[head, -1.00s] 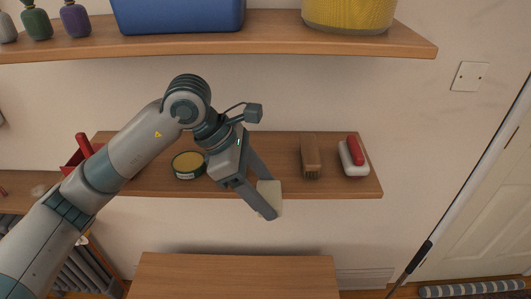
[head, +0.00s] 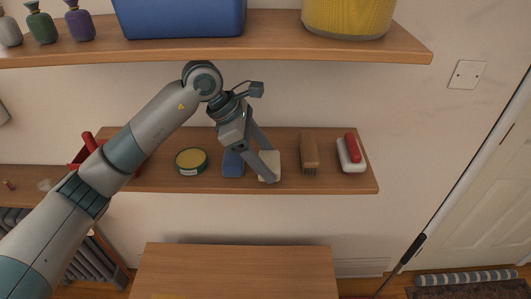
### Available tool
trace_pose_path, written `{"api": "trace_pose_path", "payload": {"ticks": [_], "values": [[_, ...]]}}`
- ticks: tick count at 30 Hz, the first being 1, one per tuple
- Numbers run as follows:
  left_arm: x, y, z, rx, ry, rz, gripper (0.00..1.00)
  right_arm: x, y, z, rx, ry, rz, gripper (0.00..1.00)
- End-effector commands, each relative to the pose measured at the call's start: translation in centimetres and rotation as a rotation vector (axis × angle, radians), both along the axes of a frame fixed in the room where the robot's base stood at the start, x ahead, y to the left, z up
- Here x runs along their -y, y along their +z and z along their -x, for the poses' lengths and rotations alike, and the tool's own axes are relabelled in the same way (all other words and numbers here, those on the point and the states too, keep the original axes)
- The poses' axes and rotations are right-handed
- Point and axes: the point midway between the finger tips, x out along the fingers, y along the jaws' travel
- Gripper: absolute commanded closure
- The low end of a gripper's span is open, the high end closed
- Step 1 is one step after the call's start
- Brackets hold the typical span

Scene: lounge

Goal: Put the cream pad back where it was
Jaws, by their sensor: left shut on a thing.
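The cream pad (head: 273,160) is in the fingers of my left gripper (head: 268,168), which is shut on it. In the head view the pad appears over the lower shelf (head: 345,186), between a blue block-like item (head: 232,165) and a brown brush (head: 310,150). I cannot tell whether the pad touches the shelf. Part of the pad is hidden behind the gripper finger. My right gripper is not in view.
A round tin with a yellow top (head: 191,161) stands left of the blue item. A white and red brush (head: 351,154) lies at the shelf's right end. An upper shelf (head: 270,50) bears a blue bin (head: 180,18) and a yellow basket (head: 345,18).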

Motion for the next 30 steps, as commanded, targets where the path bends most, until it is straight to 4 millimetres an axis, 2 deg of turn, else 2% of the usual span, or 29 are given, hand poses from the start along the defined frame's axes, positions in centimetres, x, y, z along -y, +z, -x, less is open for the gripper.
{"api": "trace_pose_path", "payload": {"ticks": [7, 13, 26, 27, 29, 30], "values": [[0.0, 0.4, -3.2, -0.003, 0.003, 0.002, 0.59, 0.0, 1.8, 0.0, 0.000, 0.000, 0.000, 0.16], [0.0, -1.3, -2.9, -0.001, 0.000, 0.000, 0.59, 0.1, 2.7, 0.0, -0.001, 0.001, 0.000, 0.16], [0.0, -1.8, -2.9, 0.000, 0.000, 0.000, 0.59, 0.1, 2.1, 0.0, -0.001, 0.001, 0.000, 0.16], [0.0, -1.7, -2.9, 0.000, 0.000, 0.000, 0.31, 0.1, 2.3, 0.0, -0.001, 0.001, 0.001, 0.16], [0.0, -1.7, -2.9, 0.000, 0.000, 0.000, 0.20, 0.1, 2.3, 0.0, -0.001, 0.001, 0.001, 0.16], [0.0, -1.7, -2.9, 0.000, 0.000, 0.000, 0.20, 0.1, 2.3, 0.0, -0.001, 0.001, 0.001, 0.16]]}}
